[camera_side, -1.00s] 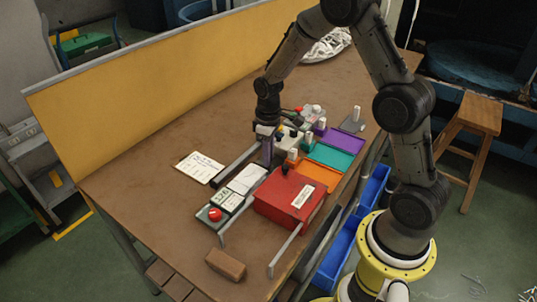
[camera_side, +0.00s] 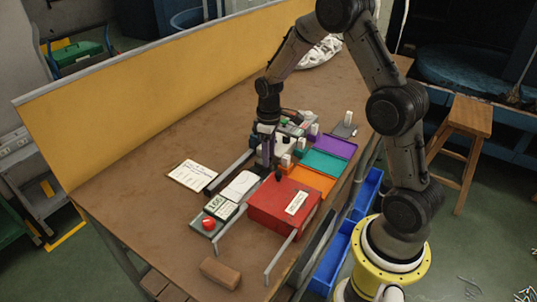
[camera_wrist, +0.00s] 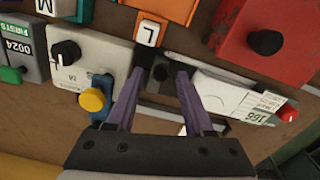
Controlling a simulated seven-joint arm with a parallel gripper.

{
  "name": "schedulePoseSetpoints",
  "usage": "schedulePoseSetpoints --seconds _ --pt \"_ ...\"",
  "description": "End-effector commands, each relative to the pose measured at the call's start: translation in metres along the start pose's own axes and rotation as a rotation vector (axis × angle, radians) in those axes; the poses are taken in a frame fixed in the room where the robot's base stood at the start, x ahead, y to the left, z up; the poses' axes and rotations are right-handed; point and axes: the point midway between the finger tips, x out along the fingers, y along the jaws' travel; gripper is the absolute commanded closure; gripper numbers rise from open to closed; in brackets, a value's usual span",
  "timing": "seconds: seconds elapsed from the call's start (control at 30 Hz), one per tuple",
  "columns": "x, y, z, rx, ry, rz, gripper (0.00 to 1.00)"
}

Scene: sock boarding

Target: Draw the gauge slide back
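My gripper (camera_wrist: 160,76) points down over the bench; its two purple fingers are apart. In the wrist view a small dark knob (camera_wrist: 160,72), seemingly the gauge slide's, shows between the fingertips, with visible gaps at its sides. It also lies under my gripper (camera_side: 265,155) in the side view, where the fingers hide it. A pale flat piece (camera_wrist: 217,92) lies just right of the fingers in the wrist view. Beyond it is a display (camera_wrist: 268,116) that seems to read 166, by a red button (camera_wrist: 288,113). A dark bar (camera_side: 228,172) runs beside the pale piece.
A red box (camera_side: 283,207) with a black knob stands close by. Orange (camera_side: 312,181), teal (camera_side: 326,163) and purple (camera_side: 335,146) trays line the bench edge. A paper card (camera_side: 192,175) and brown block (camera_side: 220,272) lie apart. The bench's left side is mostly clear.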

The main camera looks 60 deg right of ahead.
Motion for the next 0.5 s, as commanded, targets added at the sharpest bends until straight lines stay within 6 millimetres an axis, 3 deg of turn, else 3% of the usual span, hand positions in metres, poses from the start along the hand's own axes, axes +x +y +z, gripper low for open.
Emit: schedulePoseSetpoints --seconds 0.33,0.5 --pt "-0.001 -0.001 0.001 0.000 -0.002 -0.001 0.46" --pt "-0.021 0.000 -0.001 0.000 0.002 0.001 0.46"
